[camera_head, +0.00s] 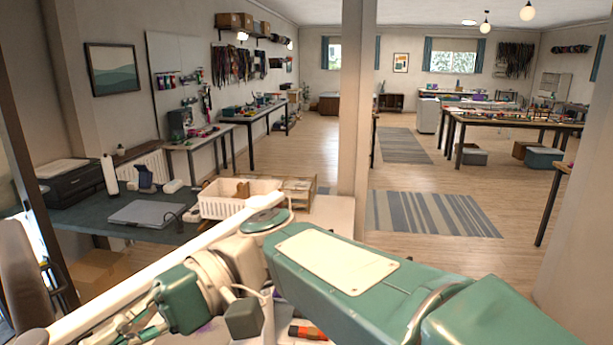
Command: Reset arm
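My arm (345,275), green with cream panels, is folded across the bottom of the head view. What looks like my gripper (130,322), with its linkage, shows at the lower left. Its fingertips are not clear and are partly cut off by the bottom edge. I cannot tell whether it is open or shut, or whether it holds anything. Just below the arm, a small orange and dark object (306,332) lies on a pale surface, mostly hidden.
A white basket (240,197) stands just beyond my arm. A dark desk (95,215) with a printer (75,182) and closed laptop (146,213) is at the left. A pillar (355,110) rises beyond the arm. The wooden floor with a striped rug (432,214) is open.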

